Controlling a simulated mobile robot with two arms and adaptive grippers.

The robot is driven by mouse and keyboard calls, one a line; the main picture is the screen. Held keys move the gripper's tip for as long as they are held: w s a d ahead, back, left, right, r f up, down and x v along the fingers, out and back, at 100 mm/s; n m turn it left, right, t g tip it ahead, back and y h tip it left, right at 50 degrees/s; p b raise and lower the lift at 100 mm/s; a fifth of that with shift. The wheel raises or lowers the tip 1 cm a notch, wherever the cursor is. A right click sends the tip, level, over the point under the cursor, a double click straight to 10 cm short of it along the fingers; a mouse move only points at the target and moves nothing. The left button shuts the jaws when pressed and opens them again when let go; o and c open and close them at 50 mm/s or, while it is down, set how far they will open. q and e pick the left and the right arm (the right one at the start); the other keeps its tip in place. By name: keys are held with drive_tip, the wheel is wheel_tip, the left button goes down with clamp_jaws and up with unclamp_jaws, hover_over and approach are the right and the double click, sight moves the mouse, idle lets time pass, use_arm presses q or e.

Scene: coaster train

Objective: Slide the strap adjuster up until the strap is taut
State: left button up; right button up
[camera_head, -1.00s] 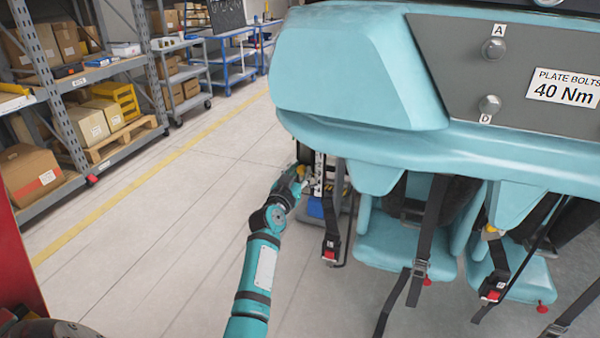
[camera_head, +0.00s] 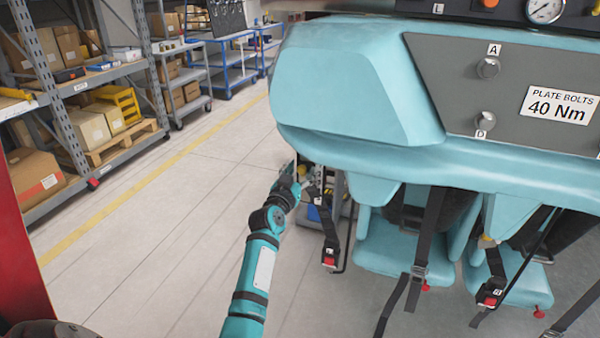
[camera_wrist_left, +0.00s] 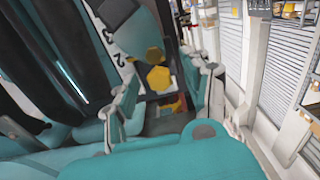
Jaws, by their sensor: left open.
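Black straps hang from the teal seat unit. The nearest strap (camera_head: 328,218) hangs at its left end, with a red-and-black buckle (camera_head: 329,259) at the bottom. Another strap (camera_head: 432,222) hangs over a seat and carries a metal adjuster (camera_head: 419,271). My left gripper (camera_head: 300,174) is beside the upper part of the nearest strap; I cannot tell whether they touch. In the left wrist view its fingers (camera_wrist_left: 166,72) stand apart, with yellow and dark parts visible between and beyond them. I cannot make out an adjuster there. My right gripper is out of view.
The teal housing (camera_head: 350,85) overhangs the straps and seats (camera_head: 405,255). A grey panel (camera_head: 540,65) on it bears knobs and a "40 Nm" label. A cart (camera_head: 318,208) stands behind my left gripper. Shelving (camera_head: 70,110) lines the left; the floor between is clear.

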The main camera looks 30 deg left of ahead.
use_arm(q)
drive_tip(key=shift+s+d+f, duration=0.1)
drive_tip(key=shift+s, duration=0.1)
drive_tip(key=v, duration=1.1)
drive_tip(key=shift+s, duration=0.3)
